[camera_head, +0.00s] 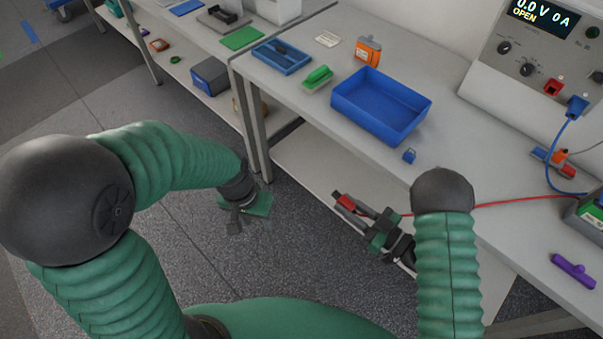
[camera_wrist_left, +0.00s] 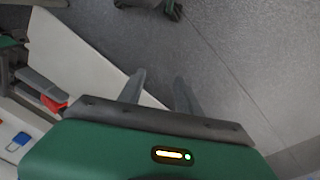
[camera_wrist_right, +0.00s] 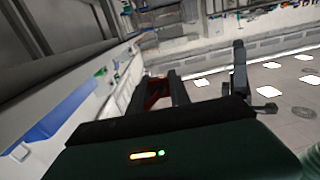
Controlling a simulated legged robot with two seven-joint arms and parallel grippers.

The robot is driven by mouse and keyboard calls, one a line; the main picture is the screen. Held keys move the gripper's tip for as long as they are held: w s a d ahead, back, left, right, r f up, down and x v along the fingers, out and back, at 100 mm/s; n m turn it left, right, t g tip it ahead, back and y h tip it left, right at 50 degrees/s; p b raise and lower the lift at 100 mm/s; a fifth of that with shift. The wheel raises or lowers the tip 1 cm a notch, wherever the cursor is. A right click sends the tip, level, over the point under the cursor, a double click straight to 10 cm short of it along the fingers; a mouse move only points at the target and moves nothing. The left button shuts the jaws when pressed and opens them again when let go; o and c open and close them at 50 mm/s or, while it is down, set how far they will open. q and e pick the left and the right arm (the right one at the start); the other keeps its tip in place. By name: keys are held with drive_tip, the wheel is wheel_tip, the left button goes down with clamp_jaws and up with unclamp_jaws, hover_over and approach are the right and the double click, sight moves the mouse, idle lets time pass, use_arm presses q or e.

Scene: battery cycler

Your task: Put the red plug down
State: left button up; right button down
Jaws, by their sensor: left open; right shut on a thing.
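The red plug (camera_head: 344,201) is held between the fingers of my right gripper (camera_head: 352,207), in front of the table's front edge and over the lower shelf. A red cable (camera_head: 520,200) runs right from near this gripper across the table. In the right wrist view a red part of the plug (camera_wrist_right: 157,92) shows at the fingers, mostly hidden. My left gripper (camera_head: 234,222) hangs over the floor, left of the table, empty. Its two fingers stand apart in the left wrist view (camera_wrist_left: 160,92).
The cycler (camera_head: 530,75) stands at the back right with a blue plug (camera_head: 577,105) in front. A purple object (camera_head: 573,269) lies at the right. The table's front middle is largely clear.

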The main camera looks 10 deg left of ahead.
use_arm(q)
drive_tip(key=w+d+f+g+h, duration=0.3)
drive_tip(key=w+d+h, duration=0.1)
drive_tip(key=w+h, duration=0.2)
use_arm(e)
drive_tip(key=shift+w+a+f, duration=0.15)
drive_tip(key=shift+a, duration=0.05)
use_arm(q)
drive_tip(key=w+r+m+t+h, duration=0.2)
drive_tip(key=w+r+h, duration=0.3)
drive_tip(key=w+h, duration=0.3)
use_arm(e)
drive_tip(key=shift+a, duration=0.15)
use_arm(q)
drive_tip(key=x, duration=1.2)
drive_tip(key=shift+d+f, duration=0.1)
drive_tip(key=shift+c, duration=0.4)
clamp_jaws()
use_arm(e)
drive_tip(key=c, duration=1.5)
unclamp_jaws()
drive_tip(key=o, duration=0.4)
drive_tip(key=shift+d, duration=0.2)
